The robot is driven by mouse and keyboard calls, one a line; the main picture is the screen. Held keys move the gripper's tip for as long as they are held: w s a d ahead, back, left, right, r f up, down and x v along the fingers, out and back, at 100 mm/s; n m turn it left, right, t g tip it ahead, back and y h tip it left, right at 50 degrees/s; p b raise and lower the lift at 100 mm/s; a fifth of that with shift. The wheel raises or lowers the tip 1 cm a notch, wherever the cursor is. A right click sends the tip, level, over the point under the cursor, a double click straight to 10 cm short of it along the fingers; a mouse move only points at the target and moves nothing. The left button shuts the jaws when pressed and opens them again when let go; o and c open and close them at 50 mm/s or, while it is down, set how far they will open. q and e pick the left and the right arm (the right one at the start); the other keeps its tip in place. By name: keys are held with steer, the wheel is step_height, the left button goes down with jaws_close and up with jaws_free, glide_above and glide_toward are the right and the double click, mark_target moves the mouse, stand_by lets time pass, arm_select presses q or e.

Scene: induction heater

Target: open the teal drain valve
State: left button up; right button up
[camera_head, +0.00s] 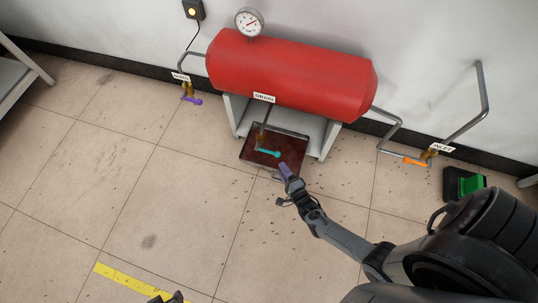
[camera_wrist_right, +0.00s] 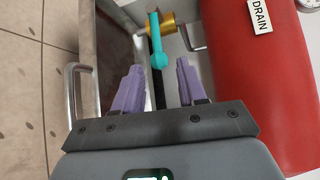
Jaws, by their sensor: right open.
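The teal drain valve lever (camera_head: 266,153) sits low beneath the red tank, under the DRAIN label (camera_head: 264,98). In the right wrist view the teal lever (camera_wrist_right: 156,40) extends from a brass fitting (camera_wrist_right: 168,25), with its rounded end toward my gripper. My right gripper (camera_head: 284,168) is at the lever's lower right in the head view.
The red tank (camera_head: 290,75) rests on grey supports (camera_head: 315,135) beside the lever. A dark tray (camera_head: 255,158) with a metal handle (camera_wrist_right: 72,95) is below. Purple (camera_head: 193,101) and orange (camera_head: 414,161) valve levers are at either side. Open floor lies in front.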

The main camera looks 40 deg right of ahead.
mark_target(270, 152)
steer(key=shift+f+b+x, duration=0.15)
steer(key=shift+b+x, duration=1.35)
steer(key=shift+x, duration=1.3)
steer(key=shift+f+b+x, duration=0.1)
steer(key=shift+b+x, duration=1.35)
steer(key=shift+x, duration=1.35)
steer(key=shift+a, duration=0.1)
jaws_close()
